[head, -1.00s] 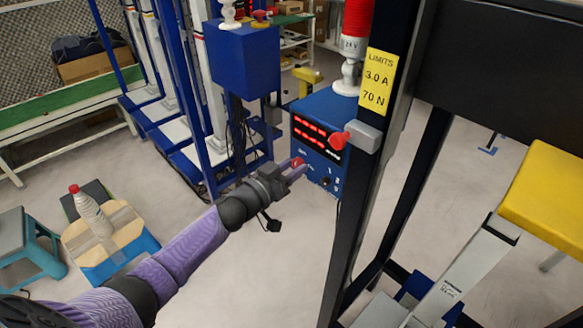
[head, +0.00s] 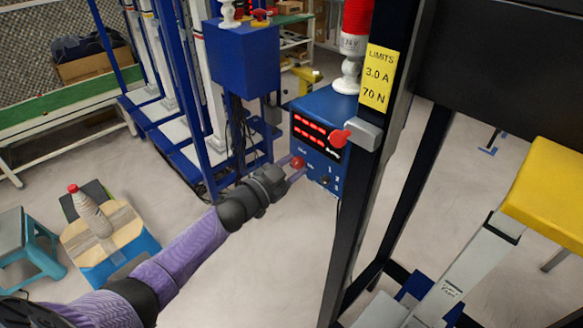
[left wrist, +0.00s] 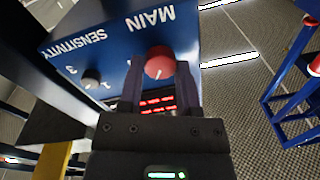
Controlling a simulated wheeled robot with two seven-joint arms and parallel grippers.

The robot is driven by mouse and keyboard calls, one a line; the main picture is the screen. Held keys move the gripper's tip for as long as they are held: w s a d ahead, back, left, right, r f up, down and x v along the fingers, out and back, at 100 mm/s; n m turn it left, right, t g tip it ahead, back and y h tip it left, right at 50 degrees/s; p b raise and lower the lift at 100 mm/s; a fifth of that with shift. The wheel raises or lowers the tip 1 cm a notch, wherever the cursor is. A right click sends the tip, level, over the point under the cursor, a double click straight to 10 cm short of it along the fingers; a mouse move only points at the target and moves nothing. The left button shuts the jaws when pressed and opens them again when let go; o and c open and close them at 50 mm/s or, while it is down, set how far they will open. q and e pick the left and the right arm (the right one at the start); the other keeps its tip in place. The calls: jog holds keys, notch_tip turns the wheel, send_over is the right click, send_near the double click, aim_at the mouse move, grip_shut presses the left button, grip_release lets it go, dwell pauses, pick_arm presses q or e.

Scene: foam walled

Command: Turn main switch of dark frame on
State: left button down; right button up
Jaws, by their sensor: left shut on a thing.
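The blue control box (head: 322,125) sits beside the dark frame (head: 357,190), with lit red displays (head: 312,130). Its red main switch knob (head: 297,162) is low on the face. The left wrist view shows the knob (left wrist: 158,62) under the word MAIN, with a pale pointer mark. My left gripper (head: 293,173) is shut on this knob, with one finger on each side, as the left wrist view also shows (left wrist: 160,85). The fingers hide part of the box face. My right gripper is not in view.
A smaller SENSITIVITY knob (left wrist: 91,77) is beside the main switch. A grey bracket with a red knob (head: 341,138) and a yellow LIMITS sign (head: 378,77) are on the dark post. A blue cabinet (head: 243,60) stands left. Floor (head: 265,270) below my arm is clear.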

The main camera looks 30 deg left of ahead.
pick_arm(q)
jog(key=m+b, duration=0.1)
jog(key=m, duration=0.4)
jog(key=shift+f+m, duration=0.15)
jog(key=shift+m, duration=0.25)
jog(key=m+h+b, duration=0.1)
jog(key=m, duration=0.5)
jog(key=shift+b, duration=0.3)
jog(key=shift+m, duration=0.3)
jog(key=shift+c, duration=1.5)
grip_release()
jog(key=p+v, duration=0.1)
jog(key=v, duration=0.9)
